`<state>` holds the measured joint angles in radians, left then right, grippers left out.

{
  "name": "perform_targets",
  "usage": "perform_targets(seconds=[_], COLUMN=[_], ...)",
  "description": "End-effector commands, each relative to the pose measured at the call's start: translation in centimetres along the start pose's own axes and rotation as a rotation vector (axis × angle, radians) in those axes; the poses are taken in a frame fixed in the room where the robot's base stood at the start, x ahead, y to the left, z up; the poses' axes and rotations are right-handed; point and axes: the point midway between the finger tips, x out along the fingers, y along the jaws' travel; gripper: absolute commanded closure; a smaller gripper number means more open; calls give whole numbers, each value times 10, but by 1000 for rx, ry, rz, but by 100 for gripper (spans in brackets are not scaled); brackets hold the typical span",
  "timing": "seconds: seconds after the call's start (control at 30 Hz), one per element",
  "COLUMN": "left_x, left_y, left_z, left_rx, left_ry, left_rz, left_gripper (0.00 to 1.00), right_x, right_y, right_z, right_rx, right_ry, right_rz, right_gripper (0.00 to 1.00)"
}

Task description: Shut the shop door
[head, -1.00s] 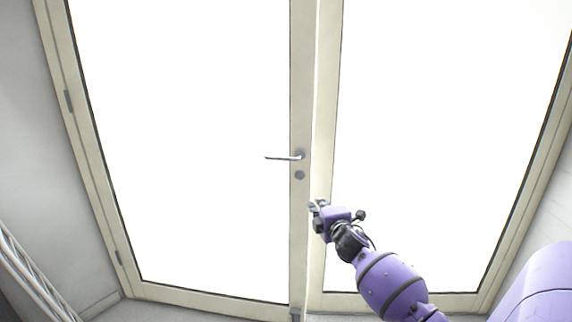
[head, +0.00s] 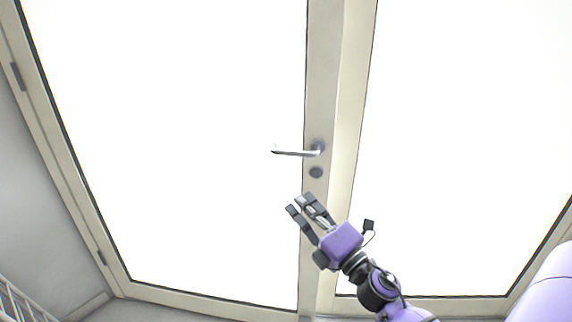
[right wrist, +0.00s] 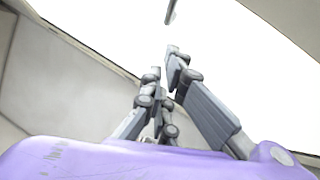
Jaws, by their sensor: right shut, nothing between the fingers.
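The shop door is a pair of cream-framed glass leaves. The left leaf (head: 322,100) carries a silver lever handle (head: 295,152) with a round lock below it. Its edge stile lies against the right leaf's stile (head: 354,100), with no bright gap showing between them. My right gripper (head: 299,205) is shut and empty, in front of the left leaf's stile just below the handle. I cannot tell whether it touches the door. Its fingers also fill the middle of the right wrist view (right wrist: 163,65). My left gripper is not in view.
Hinges (head: 17,76) show on the left frame. A grey wall (head: 35,190) stands at the left, with a white wire rack (head: 18,303) at the lower left corner. The glass is blank white.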

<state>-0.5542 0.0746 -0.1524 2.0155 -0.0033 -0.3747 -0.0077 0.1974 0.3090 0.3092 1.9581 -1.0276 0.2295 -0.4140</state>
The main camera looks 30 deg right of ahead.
Motion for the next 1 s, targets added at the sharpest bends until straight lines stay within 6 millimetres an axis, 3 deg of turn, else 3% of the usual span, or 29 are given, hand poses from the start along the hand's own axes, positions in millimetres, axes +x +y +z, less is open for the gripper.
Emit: perform_targets(seconds=[0.47, 0.7, 1.0], left_x=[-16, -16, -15], left_y=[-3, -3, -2], left_z=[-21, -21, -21], left_rx=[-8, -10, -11], left_ry=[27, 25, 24], left_rz=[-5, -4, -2], left_gripper=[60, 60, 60], right_x=[98, 116, 119], right_y=[4, 1, 0], right_z=[4, 26, 30], right_rx=[0, -1, 0], right_ry=[-3, -3, -2], right_rz=[3, 0, -1], right_gripper=[100, 100, 100])
